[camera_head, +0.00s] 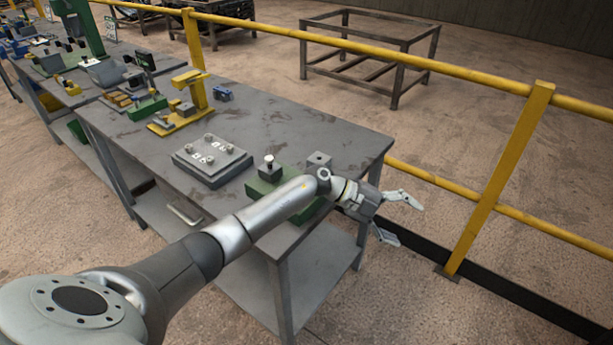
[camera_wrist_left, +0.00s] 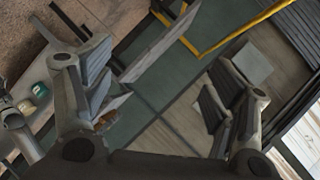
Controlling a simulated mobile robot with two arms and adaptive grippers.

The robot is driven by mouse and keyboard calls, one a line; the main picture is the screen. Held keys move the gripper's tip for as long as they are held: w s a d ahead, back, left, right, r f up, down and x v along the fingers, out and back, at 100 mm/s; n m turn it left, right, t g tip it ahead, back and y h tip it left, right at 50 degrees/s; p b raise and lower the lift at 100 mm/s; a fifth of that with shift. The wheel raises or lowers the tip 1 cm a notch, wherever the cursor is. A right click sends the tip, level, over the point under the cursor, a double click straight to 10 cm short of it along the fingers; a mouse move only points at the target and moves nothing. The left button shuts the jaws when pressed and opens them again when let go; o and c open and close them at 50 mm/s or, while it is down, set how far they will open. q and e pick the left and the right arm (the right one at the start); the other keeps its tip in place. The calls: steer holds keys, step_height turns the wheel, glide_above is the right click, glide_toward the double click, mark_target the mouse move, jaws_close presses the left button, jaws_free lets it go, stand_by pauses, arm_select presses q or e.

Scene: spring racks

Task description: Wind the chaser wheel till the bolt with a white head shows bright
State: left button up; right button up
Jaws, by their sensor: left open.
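My left gripper (camera_head: 408,226) is open and empty, past the right edge of the grey workbench (camera_head: 345,140). Its two spread fingers also show in the left wrist view (camera_wrist_left: 158,70), with nothing between them. My left forearm crosses the bench's near right corner and partly hides a green-based fixture (camera_head: 262,186). A grey block with a dark, pale-topped post (camera_head: 269,160) stands on that fixture. To its left is a grey plate (camera_head: 212,160) with several small knobs and white labels. I cannot pick out the chaser wheel or the white-headed bolt for certain. My right gripper is not in view.
A yellow press-like stand (camera_head: 197,92) and a small blue part (camera_head: 223,95) are farther back on the bench. A grey block (camera_head: 319,159) sits near its right edge. A yellow railing (camera_head: 505,180) runs behind and right of the bench. An empty metal frame (camera_head: 398,85) stands beyond.

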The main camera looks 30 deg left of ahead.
arm_select(q)
steer(key=s+a+r+n+g+y, duration=0.15)
steer(key=a+r+y, duration=0.25)
steer(key=a, duration=0.5)
steer(key=s+a+r+g+y+p, duration=0.15)
steer(key=a+r+y, duration=0.25)
steer(key=a, duration=0.5)
steer(key=a+r+g+y, duration=0.2)
steer(key=a+r+y, duration=0.25)
steer(key=a, duration=0.45)
steer(key=f, duration=0.3)
steer(key=f+p, duration=0.1)
steer(key=f, duration=0.3)
steer(key=f+p, duration=0.1)
steer(key=f, duration=0.2)
steer(key=shift+d+f, duration=0.2)
steer(key=shift+d, duration=0.05)
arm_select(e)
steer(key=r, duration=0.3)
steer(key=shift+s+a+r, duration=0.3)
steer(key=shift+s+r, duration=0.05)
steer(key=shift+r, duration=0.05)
arm_select(q)
steer(key=c, duration=1)
